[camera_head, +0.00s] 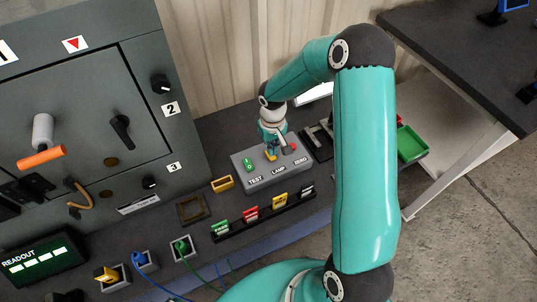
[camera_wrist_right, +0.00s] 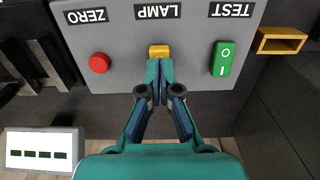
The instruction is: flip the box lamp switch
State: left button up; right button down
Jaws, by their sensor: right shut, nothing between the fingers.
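The grey control box (camera_head: 262,180) stands on the dark bench and bears the labels TEST, LAMP and ZERO. Its yellow lamp switch (camera_wrist_right: 159,51) sits at the middle, above the LAMP label as the head view sees it. My right gripper (camera_wrist_right: 160,68) is shut and empty, with its fingertips right at the yellow switch; I cannot tell whether they touch it. In the head view the right gripper (camera_head: 271,150) comes down over the box from behind and partly hides the switch. My left gripper is not in view.
A green rocker (camera_wrist_right: 222,58) and a red button (camera_wrist_right: 99,63) flank the lamp switch closely. A rack of coloured tags (camera_head: 265,215) lies in front of the box. A yellow tray (camera_head: 222,184) is at its left, a green bin (camera_head: 411,144) at the right.

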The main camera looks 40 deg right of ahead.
jog(key=shift+f+b, duration=1.2)
dwell(1.1)
jog(key=shift+r+p, duration=2.15)
jog(key=shift+r, duration=1.4)
